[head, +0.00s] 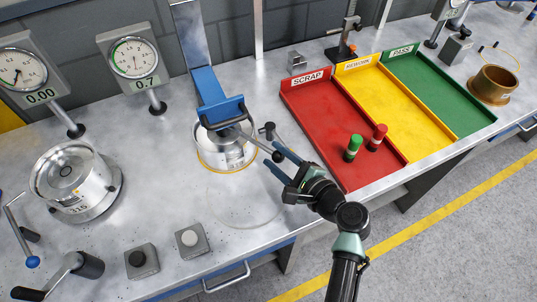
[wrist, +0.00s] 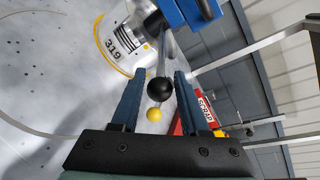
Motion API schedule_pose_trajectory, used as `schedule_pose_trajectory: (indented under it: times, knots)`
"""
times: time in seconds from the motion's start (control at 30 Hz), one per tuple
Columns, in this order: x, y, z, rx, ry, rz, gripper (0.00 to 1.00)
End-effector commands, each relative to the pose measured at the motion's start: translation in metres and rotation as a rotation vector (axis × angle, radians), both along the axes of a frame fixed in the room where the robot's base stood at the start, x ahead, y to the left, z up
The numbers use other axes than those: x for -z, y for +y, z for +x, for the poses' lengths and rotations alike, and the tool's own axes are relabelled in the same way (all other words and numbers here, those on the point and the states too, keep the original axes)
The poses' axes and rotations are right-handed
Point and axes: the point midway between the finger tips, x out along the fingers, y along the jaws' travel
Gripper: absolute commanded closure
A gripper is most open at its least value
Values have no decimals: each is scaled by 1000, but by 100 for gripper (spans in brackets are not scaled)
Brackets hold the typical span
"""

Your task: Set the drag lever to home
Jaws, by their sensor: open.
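The drag lever is a metal rod (head: 258,143) ending in a black ball knob (head: 278,156). It reaches out to the right from the blue press head (head: 221,113) above a silver clutch drum (head: 226,149). My gripper (head: 270,155) is open at the knob. In the wrist view the black knob (wrist: 161,89) sits between the two blue fingers (wrist: 158,73), with a gap on both sides. A small yellow ball (wrist: 154,114) shows just below the knob there. The drum marked 319 (wrist: 114,45) is at upper left. No home mark is readable.
A red SCRAP tray (head: 325,125) lies right of my gripper, with a green-banded and a red-banded marker (head: 376,137) in it. Yellow REWORK and green PASS trays (head: 436,90) stand beyond. A second drum (head: 75,180) sits at left.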

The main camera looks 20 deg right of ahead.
Motion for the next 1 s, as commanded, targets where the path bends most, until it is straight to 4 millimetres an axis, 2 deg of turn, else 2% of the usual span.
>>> schedule_pose_trajectory:
  times: [0.03,0.2,0.57,0.6,0.67,0.83,1.0]
  knots:
    - [5,2,9,-2,-3,-2,55]
    - [9,7,26,0,-1,-2,55]
    - [8,8,32,0,0,-2,55]
    - [8,8,32,0,0,-2,57]
    - [8,8,32,0,0,-2,68]
    - [8,8,32,1,-1,-2,98]
    - [8,8,32,1,-1,-2,100]
